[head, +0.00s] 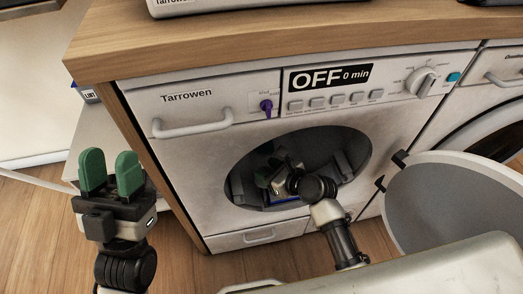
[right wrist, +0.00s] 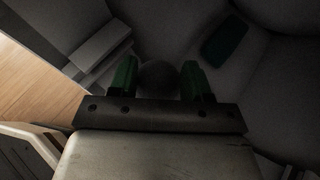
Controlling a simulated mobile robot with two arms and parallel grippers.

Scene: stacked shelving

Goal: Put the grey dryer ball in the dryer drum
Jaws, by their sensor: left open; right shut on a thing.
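The dryer drum (head: 322,145) is a dark round opening in the white front of the Tarrowen machine. My right arm reaches into it, and my right gripper (head: 275,172) is inside the opening. In the right wrist view my right gripper (right wrist: 158,82) is shut on the grey dryer ball (right wrist: 158,75), a dark round shape between its green fingers. The ball cannot be made out in the head view. Whether it touches the drum wall is too dark to tell. My left gripper (head: 111,172) is open and empty, outside the machine at the left.
The round door (head: 450,205) stands open to the right of the opening. The wooden counter (head: 250,38) overhangs the machine. The display reads OFF, 0 min. A pale ridge (right wrist: 98,45) and a dark green item (right wrist: 225,38) show in the right wrist view. Wooden floor lies below.

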